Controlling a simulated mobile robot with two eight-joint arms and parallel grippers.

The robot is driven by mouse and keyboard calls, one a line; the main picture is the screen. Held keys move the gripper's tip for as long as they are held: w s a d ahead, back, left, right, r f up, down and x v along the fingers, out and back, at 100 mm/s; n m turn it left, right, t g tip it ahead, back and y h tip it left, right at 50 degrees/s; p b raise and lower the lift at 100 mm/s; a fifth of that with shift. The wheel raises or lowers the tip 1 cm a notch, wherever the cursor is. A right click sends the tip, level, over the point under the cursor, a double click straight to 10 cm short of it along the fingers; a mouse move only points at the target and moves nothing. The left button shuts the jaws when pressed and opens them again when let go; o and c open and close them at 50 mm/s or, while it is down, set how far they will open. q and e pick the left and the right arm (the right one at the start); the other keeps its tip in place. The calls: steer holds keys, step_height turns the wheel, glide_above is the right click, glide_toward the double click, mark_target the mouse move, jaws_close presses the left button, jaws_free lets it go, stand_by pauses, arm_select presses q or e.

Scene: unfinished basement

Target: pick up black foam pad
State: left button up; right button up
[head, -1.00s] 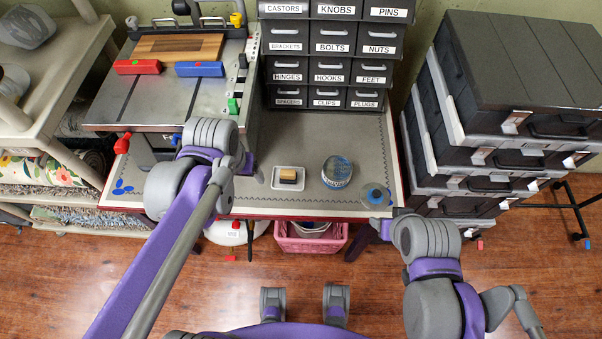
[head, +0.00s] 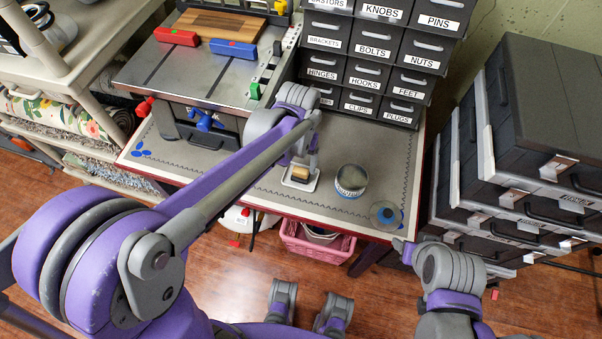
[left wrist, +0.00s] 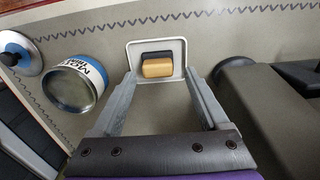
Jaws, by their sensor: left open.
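The black foam pad (left wrist: 157,54) shows in the left wrist view as a dark strip against a tan block (left wrist: 158,68). Both are in a small white tray (left wrist: 179,44) on the workbench; whether the pad lies under or beside the block I cannot tell. In the head view the tray (head: 289,183) is partly covered by my left gripper (head: 301,166), and the pad is hard to make out. In the left wrist view my left gripper (left wrist: 160,82) is open and empty, its fingers on either side of the tray's near part. My right gripper (head: 403,248) is by the bench's front right corner, its jaws unclear.
A round tin (head: 351,181) and a blue-and-clear round item (head: 385,214) stand right of the tray. Labelled drawers (head: 373,77) rise behind. A machine with a metal table (head: 196,70) stands at left. Stacked dark cases (head: 540,130) are at right.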

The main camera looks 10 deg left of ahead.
mark_target(301, 170)
arm_select(q)
steer(key=f, duration=0.5)
steer(key=shift+w+d+f, duration=0.1)
steer(key=shift+d, duration=0.1)
steer(key=c, duration=1.1)
step_height(301, 170, up, 10)
steer(key=shift+r+p, duration=0.1)
steer(key=shift+p, duration=0.25)
steer(key=o, duration=0.8)
steer(key=shift+c, duration=0.2)
steer(key=c, duration=0.6)
